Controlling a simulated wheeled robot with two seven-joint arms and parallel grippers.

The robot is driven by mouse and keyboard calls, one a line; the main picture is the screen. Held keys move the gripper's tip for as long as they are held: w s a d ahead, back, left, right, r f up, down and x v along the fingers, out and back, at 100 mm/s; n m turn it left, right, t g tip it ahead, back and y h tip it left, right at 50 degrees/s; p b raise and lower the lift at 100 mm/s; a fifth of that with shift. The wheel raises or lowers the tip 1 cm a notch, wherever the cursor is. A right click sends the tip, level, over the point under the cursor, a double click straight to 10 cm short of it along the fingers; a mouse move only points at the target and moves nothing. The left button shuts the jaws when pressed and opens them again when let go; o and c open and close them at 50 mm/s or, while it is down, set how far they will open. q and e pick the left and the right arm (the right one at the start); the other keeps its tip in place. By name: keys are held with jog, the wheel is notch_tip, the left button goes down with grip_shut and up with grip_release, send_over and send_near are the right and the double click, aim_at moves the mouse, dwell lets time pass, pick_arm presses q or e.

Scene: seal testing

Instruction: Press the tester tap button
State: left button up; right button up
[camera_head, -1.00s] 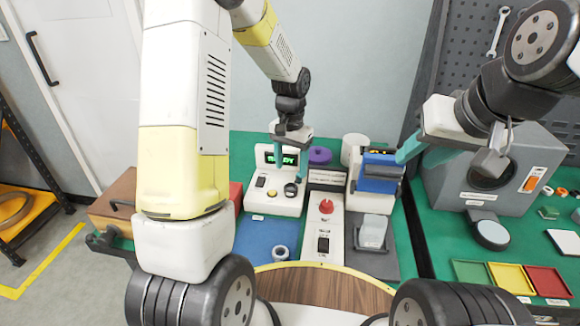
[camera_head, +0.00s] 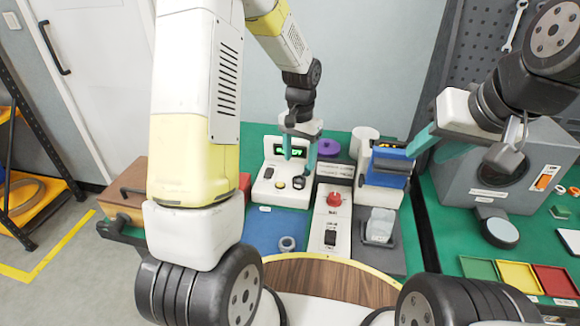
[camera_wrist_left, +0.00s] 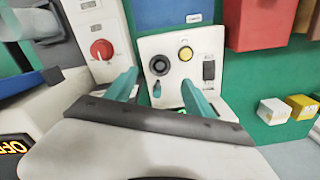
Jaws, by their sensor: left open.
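The tester (camera_head: 268,193) is a white unit with a lit green display (camera_head: 296,153), on the green bench. Its top carries a yellow button (camera_head: 279,184), a round black part (camera_head: 298,182) and a dark switch. In the left wrist view the yellow button (camera_wrist_left: 185,53) sits between the black ring (camera_wrist_left: 159,65) and the dark switch (camera_wrist_left: 209,70). My left gripper (camera_head: 299,158) is open and empty above the tester, its teal fingers apart and partly covering the display. My right gripper (camera_head: 428,153) is at the right beside a blue-fronted unit (camera_head: 387,172); its fingers look apart.
A panel with a red knob (camera_head: 334,199) stands right of the tester. A blue mat (camera_head: 270,228) with a small ring (camera_head: 288,243) lies in front. A clear block (camera_head: 380,224), a grey machine (camera_head: 525,185) and coloured trays (camera_head: 518,276) are further right. A purple ring (camera_head: 328,147) is behind.

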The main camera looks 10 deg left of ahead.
pick_arm(q)
grip_shut()
dwell(1.7)
